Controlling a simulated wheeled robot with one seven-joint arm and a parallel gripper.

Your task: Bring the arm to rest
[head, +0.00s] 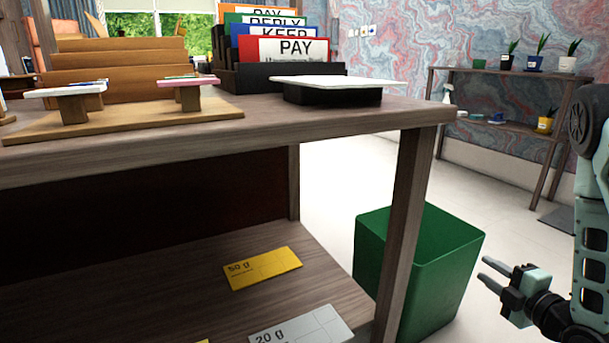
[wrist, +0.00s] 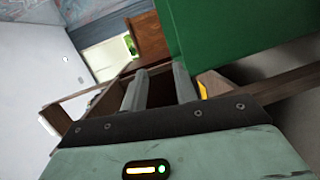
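My gripper (head: 489,270) is at the right of the head view, beside the green bin and below the desk top's height. Its two fingers point left and stand apart. The wrist view shows the same gripper (wrist: 160,72) with a gap between the fingers and nothing held. Part of my arm runs along the right edge of the head view.
The green bin (head: 447,255) stands close left of my gripper, beside the desk (head: 350,118). The desk's lower shelf holds a yellow 50 g card (head: 262,268) and a grey 20 g card (head: 302,329). A plant shelf (head: 500,72) stands behind. Pale floor lies between.

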